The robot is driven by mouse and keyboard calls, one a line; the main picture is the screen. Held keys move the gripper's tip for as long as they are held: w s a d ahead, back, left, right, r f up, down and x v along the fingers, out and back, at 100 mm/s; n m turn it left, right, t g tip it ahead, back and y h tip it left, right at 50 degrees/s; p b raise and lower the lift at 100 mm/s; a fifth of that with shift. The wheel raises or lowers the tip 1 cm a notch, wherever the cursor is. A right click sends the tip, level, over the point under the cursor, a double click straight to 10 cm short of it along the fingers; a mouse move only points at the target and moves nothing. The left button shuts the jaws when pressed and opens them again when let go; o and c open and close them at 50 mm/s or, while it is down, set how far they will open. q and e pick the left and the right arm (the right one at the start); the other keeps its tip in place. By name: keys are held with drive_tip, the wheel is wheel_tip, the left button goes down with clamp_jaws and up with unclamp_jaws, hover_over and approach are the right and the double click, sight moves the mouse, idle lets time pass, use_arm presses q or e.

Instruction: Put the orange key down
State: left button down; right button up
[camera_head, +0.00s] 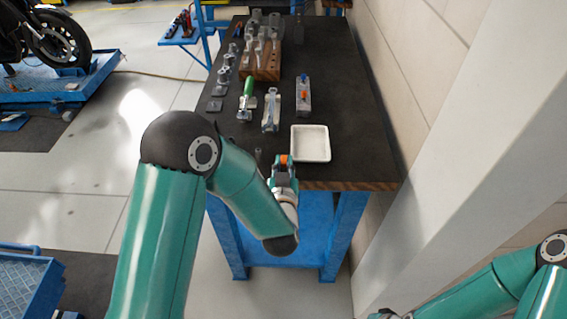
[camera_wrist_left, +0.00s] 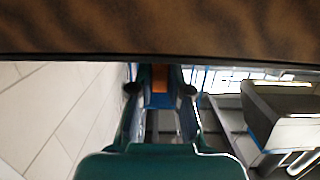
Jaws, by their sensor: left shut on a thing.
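The bench's wooden edge (camera_wrist_left: 160,40) crosses the top of that view. My right arm shows at the lower right of the head view, with its gripper out of sight.
The white tray (camera_head: 311,143) is empty near the bench's front right. Beyond it stand a grey block with blue and orange parts (camera_head: 303,97), a silver tool (camera_head: 271,110), a green-handled tool (camera_head: 247,95) and a wooden holder (camera_head: 262,72). The bench's right side (camera_head: 352,100) is clear.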

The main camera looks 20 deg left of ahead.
use_arm(q)
drive_tip(key=shift+f, duration=0.1)
drive_tip(key=c, duration=1.1)
unclamp_jaws()
